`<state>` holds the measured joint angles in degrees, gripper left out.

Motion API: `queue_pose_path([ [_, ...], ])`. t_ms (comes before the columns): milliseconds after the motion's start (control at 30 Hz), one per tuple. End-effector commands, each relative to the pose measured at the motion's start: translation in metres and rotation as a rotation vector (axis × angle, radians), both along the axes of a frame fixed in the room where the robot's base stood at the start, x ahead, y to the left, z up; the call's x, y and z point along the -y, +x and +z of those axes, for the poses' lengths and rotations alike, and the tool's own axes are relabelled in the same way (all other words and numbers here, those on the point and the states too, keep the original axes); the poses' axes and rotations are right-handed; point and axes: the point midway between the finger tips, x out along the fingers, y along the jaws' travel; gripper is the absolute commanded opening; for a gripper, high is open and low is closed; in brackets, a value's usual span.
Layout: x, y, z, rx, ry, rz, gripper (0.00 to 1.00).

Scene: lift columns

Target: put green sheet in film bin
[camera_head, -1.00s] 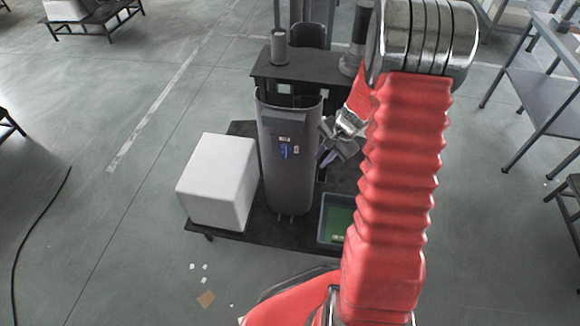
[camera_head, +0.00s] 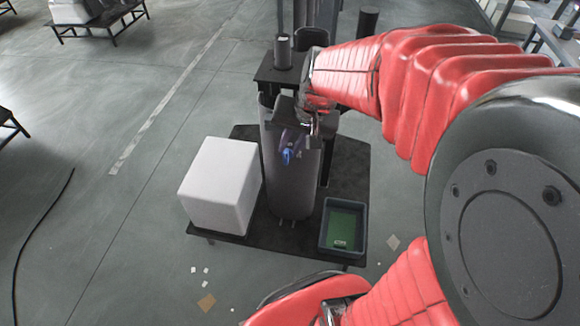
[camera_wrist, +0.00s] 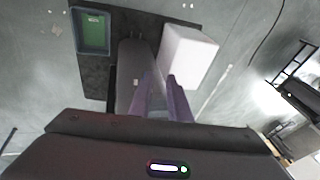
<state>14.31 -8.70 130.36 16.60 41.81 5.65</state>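A green sheet (camera_head: 343,226) lies flat on the floor of a blue-grey bin (camera_head: 327,250), with a small pale label at its near end. The bin stands at the right front of a dark platform. The wrist view also shows the sheet (camera_wrist: 93,30) inside the bin (camera_wrist: 78,45). I cannot read whether this is the film bin. My gripper (camera_head: 304,134) is at the upper part of a tall dark grey column, up and left of the bin. In the wrist view its two fingers (camera_wrist: 160,100) are apart, with nothing seen between them.
The grey column (camera_head: 290,190) has a blue part (camera_head: 288,156) on its front. A white box (camera_head: 220,185) stands left of it on the platform (camera_head: 345,165). Dark cylinders stand on a raised shelf behind. Small scraps and a cable lie on the floor.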

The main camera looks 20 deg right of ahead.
Motion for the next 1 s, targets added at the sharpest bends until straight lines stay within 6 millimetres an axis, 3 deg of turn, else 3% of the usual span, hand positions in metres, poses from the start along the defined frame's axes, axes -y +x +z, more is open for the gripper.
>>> queue_pose_path([
  [200,-0.024,-0.034,0.031,0.047,-0.08,0.136,0.17],
  [500,-0.046,-0.084,0.06,0.107,-0.194,0.304,0.17],
  [800,-0.056,-0.129,0.076,0.164,-0.302,0.439,0.17],
  [1000,-0.057,-0.138,0.077,0.173,-0.326,0.466,0.17],
])
